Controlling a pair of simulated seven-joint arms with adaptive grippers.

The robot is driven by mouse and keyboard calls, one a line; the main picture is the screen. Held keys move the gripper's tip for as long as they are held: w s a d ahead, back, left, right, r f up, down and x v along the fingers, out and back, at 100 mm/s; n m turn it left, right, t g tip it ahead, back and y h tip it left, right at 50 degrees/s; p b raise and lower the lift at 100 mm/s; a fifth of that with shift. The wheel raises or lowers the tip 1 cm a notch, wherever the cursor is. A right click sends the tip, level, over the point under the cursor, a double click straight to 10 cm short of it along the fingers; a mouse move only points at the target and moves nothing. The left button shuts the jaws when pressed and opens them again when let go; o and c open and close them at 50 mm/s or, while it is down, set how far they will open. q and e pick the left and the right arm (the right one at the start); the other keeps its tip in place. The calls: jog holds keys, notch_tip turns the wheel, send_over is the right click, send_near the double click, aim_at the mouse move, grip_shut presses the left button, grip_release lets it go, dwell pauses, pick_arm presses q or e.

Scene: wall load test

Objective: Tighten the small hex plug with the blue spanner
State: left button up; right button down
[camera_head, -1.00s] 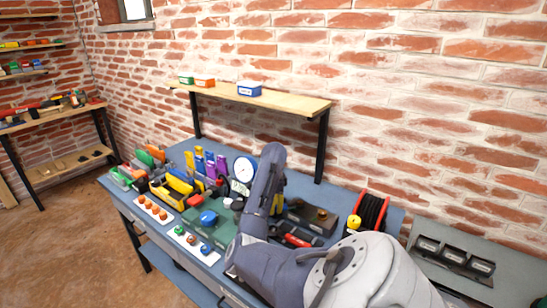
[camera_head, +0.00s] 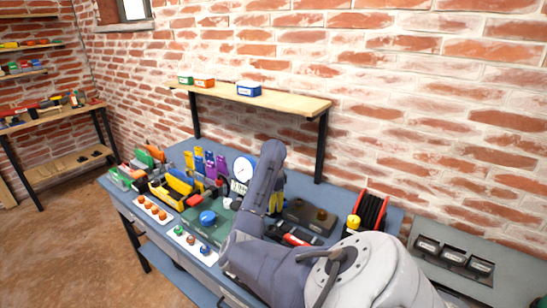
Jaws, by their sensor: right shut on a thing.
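My right arm (camera_head: 265,195) comes in from the lower right and reaches over the workbench. Its links hide its own fingertips, so what the right gripper holds cannot be made out. I cannot pick out the blue spanner. I cannot pick out the small hex plug for sure either. A green case (camera_head: 196,228) with a round blue knob (camera_head: 207,217) lies on the bench, left of the arm. My left gripper is not in view.
A white-faced gauge (camera_head: 243,169) stands behind the arm. Yellow bins (camera_head: 172,190) and several coloured holders crowd the bench's left. White strips carry orange knobs (camera_head: 155,209) and coloured knobs. A red cable reel (camera_head: 371,211) stands right.

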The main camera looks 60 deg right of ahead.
jog(key=shift+r, duration=1.85)
jog(key=shift+n, duration=0.3)
